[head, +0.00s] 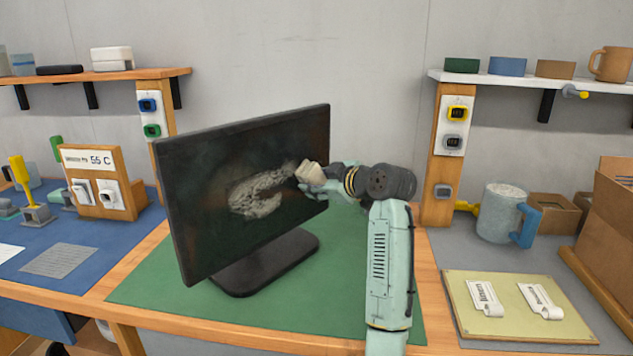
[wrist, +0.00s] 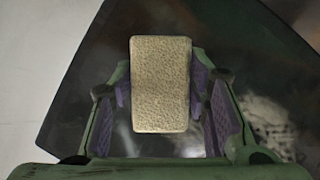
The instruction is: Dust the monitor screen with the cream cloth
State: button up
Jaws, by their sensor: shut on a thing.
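The black monitor (head: 200,180) stands on its dark base on a green mat, its screen turned toward the front right. A pale grey dusty patch (head: 262,190) spreads over the middle of the screen; part of it also shows in the wrist view (wrist: 262,122). My gripper (head: 325,177) is at the right part of the screen, shut on the folded cream cloth (head: 309,173). In the wrist view the cloth (wrist: 161,84) sits between the two fingers, with the dark screen behind it. I cannot tell whether the cloth touches the screen.
The green mat (head: 150,286) is clear around the monitor base. A wooden post with switches (head: 444,150) stands right of my arm. A mug (head: 500,212), a board with labels (head: 515,305) and a cardboard box (head: 610,235) are at right. A signed wooden block (head: 100,180) is at left.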

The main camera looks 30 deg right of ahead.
jog(key=shift+a, duration=0.1)
jog(key=shift+s+a+f+b, duration=0.1)
jog(key=shift+s+a+b, duration=0.2)
jog(key=shift+a, duration=0.3)
jog(key=shift+s+a+b, duration=0.25)
jog(key=shift+s+a, duration=0.1)
jog(key=shift+a, duration=0.5)
jog(key=shift+s+a+b, duration=0.25)
jog(key=shift+s+a, duration=0.05)
jog(key=shift+a, duration=0.5)
jog(key=shift+s+a+b, duration=0.2)
jog(key=shift+s+a, duration=0.1)
jog(key=shift+a, duration=0.45)
jog(key=shift+s+a+b, duration=0.25)
jog(key=shift+s+a, duration=0.1)
jog(key=shift+a, duration=0.4)
jog(key=shift+s+a+b, duration=0.2)
jog(key=shift+s+a, duration=0.1)
jog(key=shift+a, duration=0.45)
jog(key=shift+a, duration=0.1)
jog(key=shift+s+a, duration=0.25)
jog(key=shift+a, duration=0.25)
jog(key=shift+s+a, duration=0.2)
jog(key=shift+a, duration=0.25)
jog(key=shift+s+a+b, duration=0.2)
jog(key=shift+s+a, duration=0.1)
jog(key=shift+a, duration=0.3)
jog(key=shift+s+a+b, duration=0.2)
jog(key=shift+s+a, duration=0.05)
jog(key=shift+a, duration=0.35)
